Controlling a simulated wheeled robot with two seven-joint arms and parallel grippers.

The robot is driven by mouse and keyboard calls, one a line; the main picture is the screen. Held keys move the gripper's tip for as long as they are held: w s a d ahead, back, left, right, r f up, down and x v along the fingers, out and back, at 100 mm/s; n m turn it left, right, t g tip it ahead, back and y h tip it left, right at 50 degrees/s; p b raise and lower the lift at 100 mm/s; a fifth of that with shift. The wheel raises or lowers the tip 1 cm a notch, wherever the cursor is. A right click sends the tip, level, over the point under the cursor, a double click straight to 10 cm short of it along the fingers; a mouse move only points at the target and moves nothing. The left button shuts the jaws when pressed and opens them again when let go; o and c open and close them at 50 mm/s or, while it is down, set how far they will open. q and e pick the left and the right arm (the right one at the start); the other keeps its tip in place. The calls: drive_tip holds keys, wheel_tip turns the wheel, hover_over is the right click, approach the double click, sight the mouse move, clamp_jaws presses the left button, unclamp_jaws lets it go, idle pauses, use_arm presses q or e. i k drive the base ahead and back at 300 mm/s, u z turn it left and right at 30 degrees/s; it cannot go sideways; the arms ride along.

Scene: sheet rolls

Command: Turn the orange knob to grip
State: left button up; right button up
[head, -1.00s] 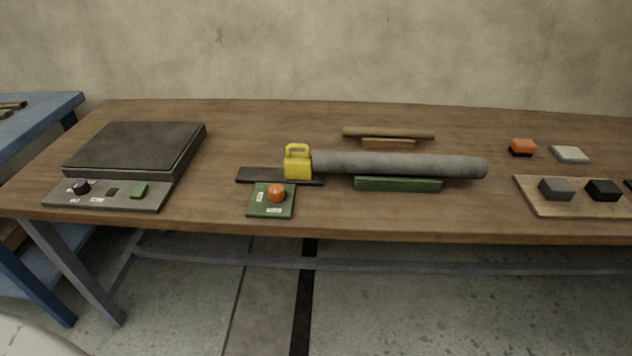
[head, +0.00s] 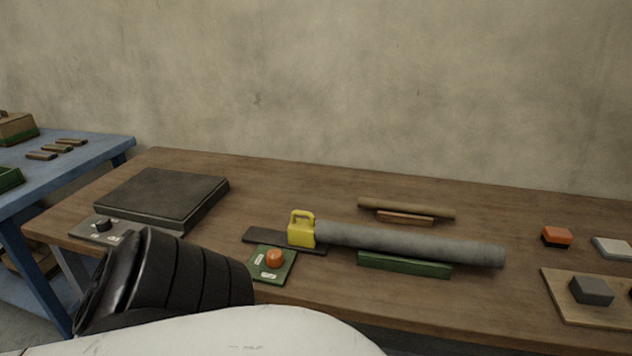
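The orange knob (head: 275,257) sits on a small green plate (head: 266,277) with white labels, near the front edge of the table. Just behind it, a yellow clamp block with a handle (head: 301,232) stands on a dark base (head: 262,237), at the left end of a long grey roll (head: 410,243). The roll rests above a green support (head: 404,264). One of my arms, black and white, fills the lower left and hides part of the table front and of the control panel. Neither gripper's fingers show.
A dark flat-topped device (head: 160,194) with a control panel (head: 88,230) stands at the left. A thin brown roll (head: 407,208) lies behind the grey one. An orange block (head: 556,237), a pale block (head: 613,247) and a wooden board (head: 570,312) are at the right. A blue table (head: 90,153) stands far left.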

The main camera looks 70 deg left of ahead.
sight(275, 259)
drive_tip(key=i, duration=0.2)
drive_tip(key=u, duration=1.4)
